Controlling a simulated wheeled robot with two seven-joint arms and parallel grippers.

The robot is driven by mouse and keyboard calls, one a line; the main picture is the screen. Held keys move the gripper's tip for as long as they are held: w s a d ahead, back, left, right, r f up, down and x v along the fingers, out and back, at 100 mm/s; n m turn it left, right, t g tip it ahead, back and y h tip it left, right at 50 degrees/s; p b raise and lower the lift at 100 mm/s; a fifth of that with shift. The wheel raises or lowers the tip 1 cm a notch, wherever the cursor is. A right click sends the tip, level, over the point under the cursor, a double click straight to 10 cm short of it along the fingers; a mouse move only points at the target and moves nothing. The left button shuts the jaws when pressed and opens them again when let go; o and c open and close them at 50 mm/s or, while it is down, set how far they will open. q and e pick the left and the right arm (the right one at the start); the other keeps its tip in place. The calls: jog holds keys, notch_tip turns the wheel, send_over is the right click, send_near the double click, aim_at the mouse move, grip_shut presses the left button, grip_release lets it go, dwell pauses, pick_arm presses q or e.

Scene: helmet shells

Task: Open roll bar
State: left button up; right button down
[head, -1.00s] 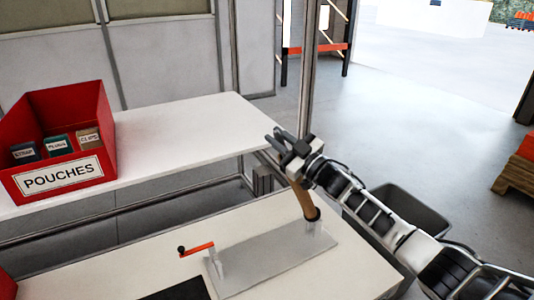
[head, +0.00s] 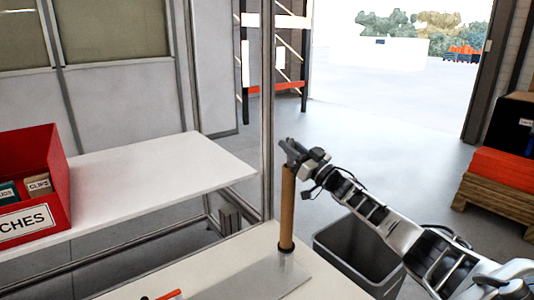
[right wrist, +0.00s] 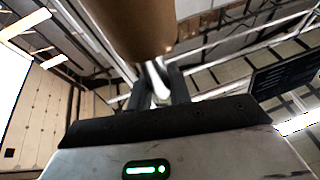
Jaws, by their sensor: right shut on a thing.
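The roll bar, a brown cylinder (head: 287,215), stands nearly upright at the right end of a grey metal plate (head: 250,283) on the white bench. Its foot sits in a dark collar (head: 286,248). My right gripper (head: 290,150) is at the bar's top end, shut on it. In the right wrist view the brown bar (right wrist: 130,30) fills the upper middle; a pale metallic piece (right wrist: 157,75) shows between the dark fingers (right wrist: 162,92). The exact contact is hard to see. An orange-red lever (head: 170,295) is cut off at the lower edge. My left gripper is not in view.
A grey bin (head: 350,245) stands on the floor right of the bench. A metal post (head: 267,110) rises behind the bar. Pallets (head: 495,195) stand far right.

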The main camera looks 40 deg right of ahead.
jog(key=shift+d, duration=0.65)
jog(key=c, duration=1.3)
grip_release()
jog(key=shift+s+f, duration=0.1)
jog(key=v, duration=1.5)
jog(key=shift+s, duration=0.4)
jog(key=shift+a+f, duration=0.1)
jog(key=shift+f, duration=0.05)
